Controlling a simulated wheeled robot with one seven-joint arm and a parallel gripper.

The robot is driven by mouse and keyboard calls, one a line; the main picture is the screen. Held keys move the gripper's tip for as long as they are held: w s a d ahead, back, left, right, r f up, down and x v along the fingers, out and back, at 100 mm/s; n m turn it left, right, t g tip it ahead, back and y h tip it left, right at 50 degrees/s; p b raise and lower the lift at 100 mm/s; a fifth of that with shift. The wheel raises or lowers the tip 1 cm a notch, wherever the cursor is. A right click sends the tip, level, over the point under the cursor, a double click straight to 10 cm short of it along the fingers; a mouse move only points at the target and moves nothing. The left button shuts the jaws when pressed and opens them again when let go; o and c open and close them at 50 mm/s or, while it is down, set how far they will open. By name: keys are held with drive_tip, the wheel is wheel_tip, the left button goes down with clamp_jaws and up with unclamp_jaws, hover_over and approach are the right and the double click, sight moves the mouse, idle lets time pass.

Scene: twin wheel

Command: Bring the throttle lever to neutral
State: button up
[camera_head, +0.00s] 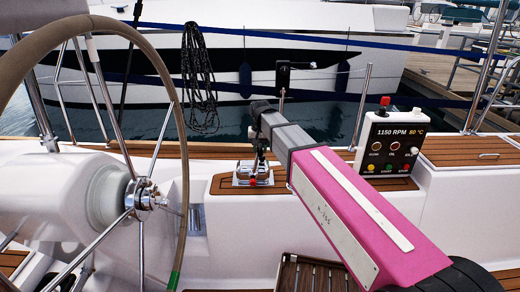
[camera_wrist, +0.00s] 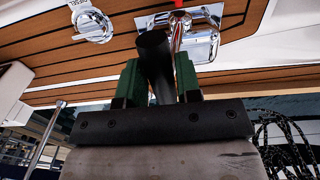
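The throttle lever's chrome base (camera_head: 252,177) sits on a teak panel beyond the wheel, and it also shows in the wrist view (camera_wrist: 203,45). The lever's black handle (camera_wrist: 155,52) stands between the two green fingers of my gripper (camera_wrist: 160,82). The handle fills the gap, with no clear space seen on either side, so the fingers look shut on it. In the head view my gripper (camera_head: 262,118) is above the base, and it hides much of the handle. The handle's exact tilt is hard to judge.
A large steering wheel (camera_head: 180,150) stands at the left. A white control box (camera_head: 392,143) reading 1150 RPM, with a red knob on top, is right of my arm. A round chrome diesel cap (camera_wrist: 92,24) is beside the lever base. Coiled rope (camera_head: 198,80) hangs behind.

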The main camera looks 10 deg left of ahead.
clamp_jaws()
drive_tip(key=a, duration=0.3)
drive_tip(key=shift+s+a+r, duration=0.15)
drive_tip(key=shift+s+a, duration=0.05)
drive_tip(key=shift+s, duration=0.2)
drive_tip(key=o, duration=1)
unclamp_jaws()
wheel_tip(320, 180, up, 11)
drive_tip(key=shift+f, duration=0.1)
